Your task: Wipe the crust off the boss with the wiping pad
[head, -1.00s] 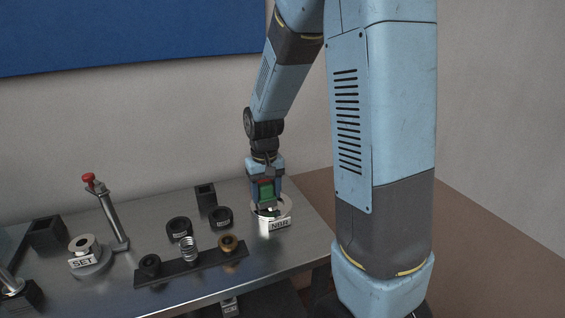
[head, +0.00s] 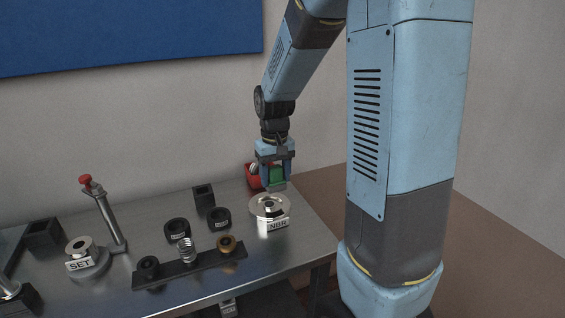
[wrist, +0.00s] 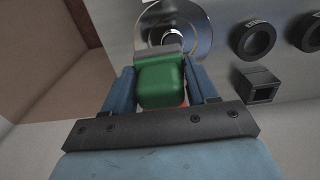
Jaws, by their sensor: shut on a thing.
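My gripper (head: 275,180) is shut on a green block-like wiping pad (head: 277,176) with a grey lower part. In the wrist view the pad (wrist: 161,86) sits between the two blue fingers. The boss, a shiny round metal disc with a raised centre (head: 270,203), stands on the bench behind an "NBR" label (head: 278,225). The pad is above and behind it, apart in the head view. In the wrist view the boss (wrist: 197,35) is partly hidden by the pad. I can make out no clear crust on its visible surface.
A red object (head: 253,182) is beside and partly behind my gripper. Two black rings (head: 219,217), a black square tube (head: 204,198) and a dark rack (head: 190,268) with a spring and rings stand left. A "SET" fixture (head: 79,265) and red-knobbed post (head: 117,232) are further left.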

